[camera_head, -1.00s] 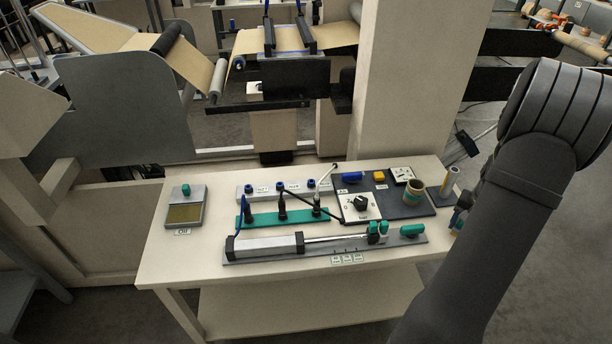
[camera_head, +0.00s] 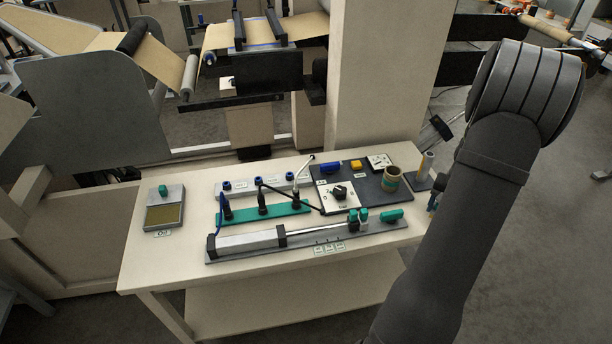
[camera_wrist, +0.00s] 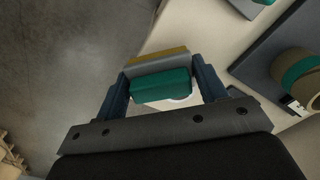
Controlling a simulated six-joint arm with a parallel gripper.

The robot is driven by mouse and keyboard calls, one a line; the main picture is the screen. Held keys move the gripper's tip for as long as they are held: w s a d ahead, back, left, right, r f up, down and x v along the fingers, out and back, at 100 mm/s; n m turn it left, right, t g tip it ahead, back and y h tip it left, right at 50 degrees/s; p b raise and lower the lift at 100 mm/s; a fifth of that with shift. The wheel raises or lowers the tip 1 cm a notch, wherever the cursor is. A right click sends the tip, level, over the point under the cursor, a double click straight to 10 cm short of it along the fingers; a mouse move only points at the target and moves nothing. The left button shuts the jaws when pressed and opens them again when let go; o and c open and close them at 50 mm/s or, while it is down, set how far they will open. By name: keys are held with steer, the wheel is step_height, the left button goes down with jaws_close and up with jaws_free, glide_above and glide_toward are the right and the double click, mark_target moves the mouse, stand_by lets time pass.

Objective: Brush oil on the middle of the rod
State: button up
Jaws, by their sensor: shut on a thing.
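The rod (camera_head: 318,230) is a thin bright bar on the right of a grey cylinder (camera_head: 250,243), lying along a grey base plate on the table. My gripper (camera_wrist: 165,88) is shut on a brush (camera_wrist: 160,87) with a teal body, grey band and tan bristle edge. In the head view my gripper (camera_head: 433,200) is at the table's right edge, mostly hidden by my arm, away from the rod. The oil tray (camera_head: 165,217), with a dark yellow pad and teal knob, is at the table's left.
Valves with hoses on a green strip (camera_head: 240,217) rise behind the cylinder. The table's front left (camera_head: 160,265) is clear.

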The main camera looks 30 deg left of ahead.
steer(key=shift+m, duration=0.8)
steer(key=r, duration=0.2)
steer(key=w+r, duration=0.1)
steer(key=a+r, duration=0.1)
steer(key=r, duration=0.1)
steer(key=shift+w+r, duration=0.3)
steer(key=shift+r, duration=0.05)
steer(key=shift+a+r, duration=0.9)
steer(key=shift+r, duration=0.3)
steer(key=s+a+r, duration=0.2)
steer(key=a, duration=0.3)
steer(key=n, duration=1)
glide_toward(304, 231)
steer(key=shift+w+d+f, duration=0.1)
steer(key=shift+w+d, duration=0.05)
steer(key=shift+w, duration=0.15)
steer(key=shift+s+f+n, duration=0.25)
steer(key=shift+s+n, duration=0.05)
steer(key=shift+s, duration=0.1)
steer(key=shift+f, duration=2.3)
steer(key=shift+f, duration=0.5)
